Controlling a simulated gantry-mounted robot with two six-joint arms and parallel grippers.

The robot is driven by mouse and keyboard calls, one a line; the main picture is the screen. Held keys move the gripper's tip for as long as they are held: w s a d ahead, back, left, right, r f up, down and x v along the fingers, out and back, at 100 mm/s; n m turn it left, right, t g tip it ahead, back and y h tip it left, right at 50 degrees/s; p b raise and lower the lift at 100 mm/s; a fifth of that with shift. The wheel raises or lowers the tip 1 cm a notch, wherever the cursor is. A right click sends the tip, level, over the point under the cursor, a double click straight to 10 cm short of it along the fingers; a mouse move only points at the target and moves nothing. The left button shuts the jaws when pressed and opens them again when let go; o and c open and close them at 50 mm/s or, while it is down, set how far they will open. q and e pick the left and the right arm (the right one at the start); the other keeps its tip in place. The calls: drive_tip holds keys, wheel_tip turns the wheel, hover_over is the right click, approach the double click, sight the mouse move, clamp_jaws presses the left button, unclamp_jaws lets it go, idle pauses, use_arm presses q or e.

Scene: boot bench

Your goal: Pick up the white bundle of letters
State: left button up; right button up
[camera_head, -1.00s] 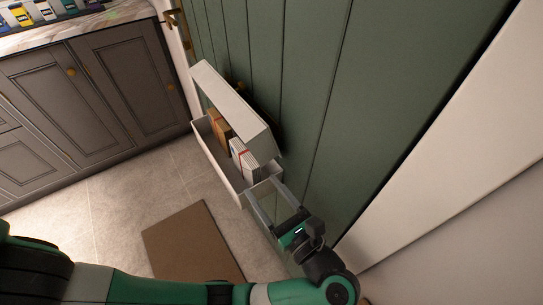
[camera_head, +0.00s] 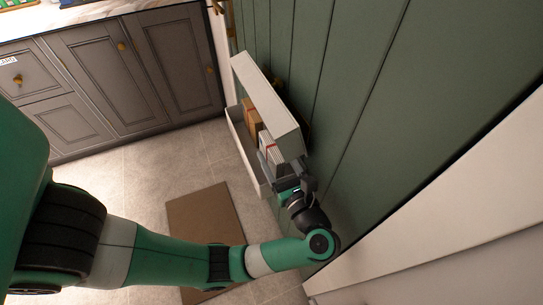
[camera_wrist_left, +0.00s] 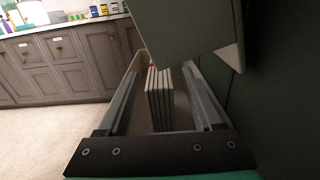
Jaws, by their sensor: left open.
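The white bundle of letters (camera_head: 271,149) stands on edge inside the opened white bin (camera_head: 242,147) of the wall unit, with a red band around it. In the left wrist view the white bundle (camera_wrist_left: 159,96) shows as several upright pale sheets. My left gripper (camera_head: 281,172) reaches into the near end of the bin. Its two fingers (camera_wrist_left: 160,78) are open, one on each side of the bundle, with gaps visible on both sides. The far end of the bundle is partly hidden under the unit's top.
A brown bundle (camera_head: 252,117) stands farther back in the bin. The unit's white top (camera_head: 266,98) overhangs the bin close to my gripper. The green panelled wall (camera_head: 350,80) is right behind. A brown mat (camera_head: 205,220) lies on the floor; grey cabinets (camera_head: 120,70) stand at left.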

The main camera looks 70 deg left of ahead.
use_arm(q)
drive_tip(key=a, duration=0.2)
drive_tip(key=shift+s+a, duration=0.15)
drive_tip(key=shift+a, duration=0.25)
drive_tip(key=shift+c, duration=0.3)
clamp_jaws()
